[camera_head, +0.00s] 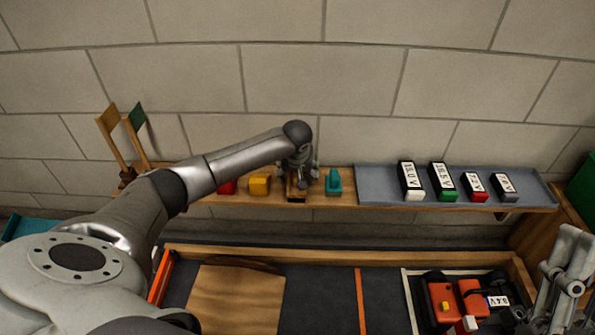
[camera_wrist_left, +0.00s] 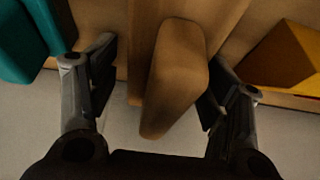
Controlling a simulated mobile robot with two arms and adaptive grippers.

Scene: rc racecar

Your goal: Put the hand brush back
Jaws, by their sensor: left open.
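A brown wooden piece that looks like the hand brush (camera_head: 297,193) is at the wall shelf, between the yellow block and the teal tool. In the left wrist view its rounded wooden end (camera_wrist_left: 175,80) lies between my left fingers. My left gripper (camera_head: 302,178) reaches down over it from above and is open, with a finger on each side. A gap shows at the left finger; contact at the right finger is unclear. The bristles are mostly hidden. My right gripper (camera_head: 567,275) is at the lower right edge, partly cut off, away from the brush.
On the shelf (camera_head: 343,200), a yellow block (camera_head: 260,184) and a teal tool (camera_head: 333,182) stand close on either side. A grey tray (camera_head: 380,185) with several labelled batteries is to the right. Two long-handled flags (camera_head: 125,130) stand left. A red car (camera_head: 455,300) sits below right.

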